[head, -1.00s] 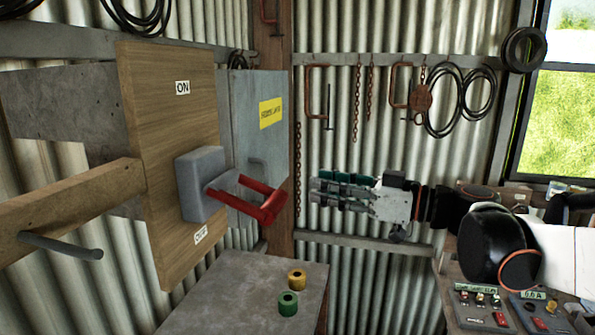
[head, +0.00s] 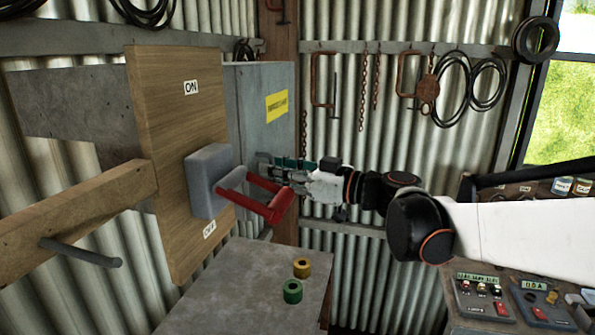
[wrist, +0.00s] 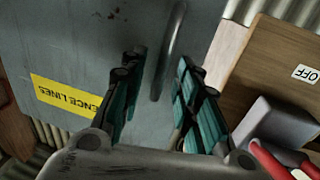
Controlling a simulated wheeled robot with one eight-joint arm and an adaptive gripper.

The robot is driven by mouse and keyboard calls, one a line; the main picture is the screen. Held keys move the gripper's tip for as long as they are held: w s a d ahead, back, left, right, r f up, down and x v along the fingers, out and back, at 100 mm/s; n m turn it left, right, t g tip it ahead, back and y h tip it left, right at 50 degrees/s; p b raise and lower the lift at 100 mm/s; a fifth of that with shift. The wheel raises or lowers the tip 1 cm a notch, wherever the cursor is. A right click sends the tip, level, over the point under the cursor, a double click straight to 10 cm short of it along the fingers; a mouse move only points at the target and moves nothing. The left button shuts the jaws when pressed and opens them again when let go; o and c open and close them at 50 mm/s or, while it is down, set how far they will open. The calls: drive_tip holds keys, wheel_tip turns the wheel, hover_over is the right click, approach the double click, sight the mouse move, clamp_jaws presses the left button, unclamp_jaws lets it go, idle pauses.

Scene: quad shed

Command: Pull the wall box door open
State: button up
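The wall box door (head: 262,95) is a grey metal panel with a yellow label, behind the wooden switch board. It looks shut. In the wrist view the door (wrist: 75,45) fills the upper left, and its grey bar handle (wrist: 168,55) stands ahead, between the lines of my two fingers. My gripper (head: 268,166) is in front of the door, its fingers pointing left at it. In the wrist view my gripper (wrist: 158,95) is open, with teal pads apart and nothing between them. In the head view the handle is mostly hidden by my fingers.
The wooden board (head: 165,130) with a grey switch (head: 207,180) and red lever (head: 262,200) juts out close to my gripper, at right in the wrist view. A bench (head: 235,285) below carries a green ring (head: 292,291) and a yellow ring (head: 301,267).

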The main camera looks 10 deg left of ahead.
clamp_jaws()
